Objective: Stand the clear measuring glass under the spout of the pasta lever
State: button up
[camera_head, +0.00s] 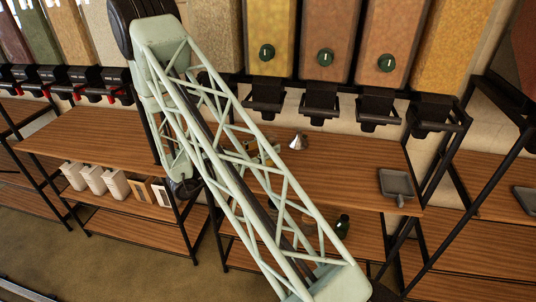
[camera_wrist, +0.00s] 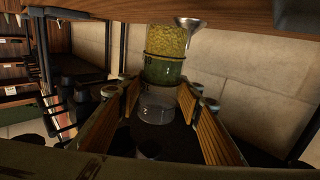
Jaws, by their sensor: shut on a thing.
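In the wrist view the two fingers of my gripper (camera_wrist: 160,97) stand on either side of a clear, see-through glass (camera_wrist: 157,106), shut on it. The glass looks empty, though its edges are hard to make out. In the head view my dark gripper (camera_head: 184,187) hangs near the front edge of the wooden counter (camera_head: 335,165), left of the middle. The glass is not visible there, and the pasta lever cannot be picked out.
A metal funnel (camera_head: 299,141) stands on the counter and shows in the wrist view (camera_wrist: 188,30). A grey tray (camera_head: 396,184) lies at the right. Dark dispenser outlets (camera_head: 320,102) line the back. White containers (camera_head: 91,179) stand on the lower left shelf. The counter's right middle is clear.

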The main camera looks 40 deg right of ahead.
jog(key=shift+f+b, duration=0.35)
jog(key=shift+f, duration=1.4)
jog(key=shift+f, duration=0.2)
jog(key=o, duration=1.1)
jog(key=shift+c, duration=0.2)
jog(key=shift+r, duration=0.2)
jog(key=shift+w+a+p, duration=0.2)
jog(key=shift+w+a, duration=0.05)
jog(key=shift+a, duration=1.75)
jog(key=shift+w+a+p, duration=0.25)
jog(key=shift+a, duration=1.7)
jog(key=shift+w+a+p, duration=0.2)
jog(key=shift+w+a, duration=0.05)
jog(key=shift+a, duration=1.75)
